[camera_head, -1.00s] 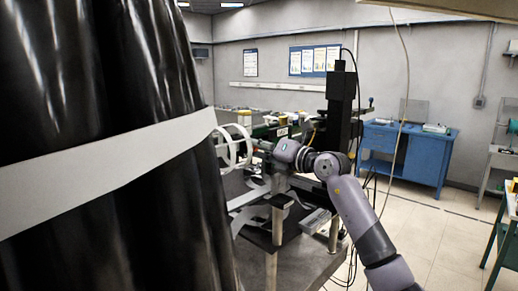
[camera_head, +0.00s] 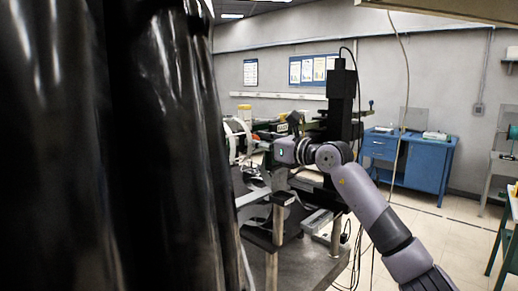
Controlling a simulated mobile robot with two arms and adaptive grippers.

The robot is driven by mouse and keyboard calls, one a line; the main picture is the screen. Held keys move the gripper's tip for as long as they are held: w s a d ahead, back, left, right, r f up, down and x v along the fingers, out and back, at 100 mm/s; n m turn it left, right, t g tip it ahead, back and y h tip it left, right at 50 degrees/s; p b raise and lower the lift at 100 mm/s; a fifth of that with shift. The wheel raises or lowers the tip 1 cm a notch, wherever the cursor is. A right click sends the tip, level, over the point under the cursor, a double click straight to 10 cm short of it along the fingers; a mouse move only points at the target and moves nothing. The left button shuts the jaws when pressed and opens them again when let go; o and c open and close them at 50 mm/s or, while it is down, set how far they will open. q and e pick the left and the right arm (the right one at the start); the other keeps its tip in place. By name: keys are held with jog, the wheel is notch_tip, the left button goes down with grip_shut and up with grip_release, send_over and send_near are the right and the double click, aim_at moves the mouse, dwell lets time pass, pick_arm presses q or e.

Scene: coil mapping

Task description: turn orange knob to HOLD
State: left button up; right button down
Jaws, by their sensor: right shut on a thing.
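My right gripper (camera_head: 258,146) is at the end of the grey-purple arm that comes in from the lower right. It points left, close to a white ring (camera_head: 232,142) by the bench equipment. Its fingers are small and partly lost against the dark equipment. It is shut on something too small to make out. I cannot pick out the orange knob or any HOLD mark. My left gripper is not in view.
A large glossy black form (camera_head: 120,150) fills the left side and hides part of the bench. A tall black column (camera_head: 342,105) stands behind my right arm. A dark bench top (camera_head: 310,268) lies below. A blue cabinet (camera_head: 425,165) stands at the back right, with open floor before it.

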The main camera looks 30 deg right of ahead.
jog(key=shift+n+b, duration=1.3)
jog(key=shift+n, duration=2.9)
jog(key=c, duration=1.5)
grip_release()
jog(key=shift+c, duration=0.2)
